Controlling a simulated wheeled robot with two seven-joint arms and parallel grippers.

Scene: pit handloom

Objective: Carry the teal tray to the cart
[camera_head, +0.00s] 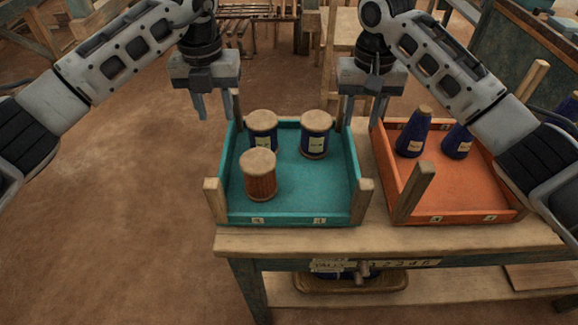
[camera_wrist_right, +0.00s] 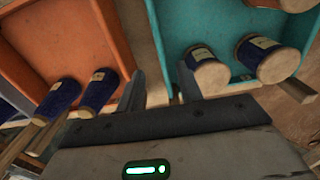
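The teal tray (camera_head: 319,180) sits on the left end of a wooden table, with upright wooden posts at its corners. It holds two dark blue spools (camera_head: 263,138) (camera_head: 315,140) and a brown spool (camera_head: 260,181), all upright. It also shows in the right wrist view (camera_wrist_right: 210,20). My left gripper (camera_head: 214,106) is open above the tray's far left corner, apparently empty. My right gripper (camera_head: 363,110) is open near the far right corner. In the right wrist view its fingers (camera_wrist_right: 161,92) are apart with nothing clearly between them. I cannot identify the cart.
An orange tray (camera_head: 460,190) with blue cones (camera_head: 412,134) stands close on the right, a narrow strip of table (camera_head: 376,215) between. Its posts stick up. A lower shelf (camera_head: 430,290) lies under the tabletop. The earthen floor at left is clear. Wooden furniture (camera_head: 262,25) stands behind.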

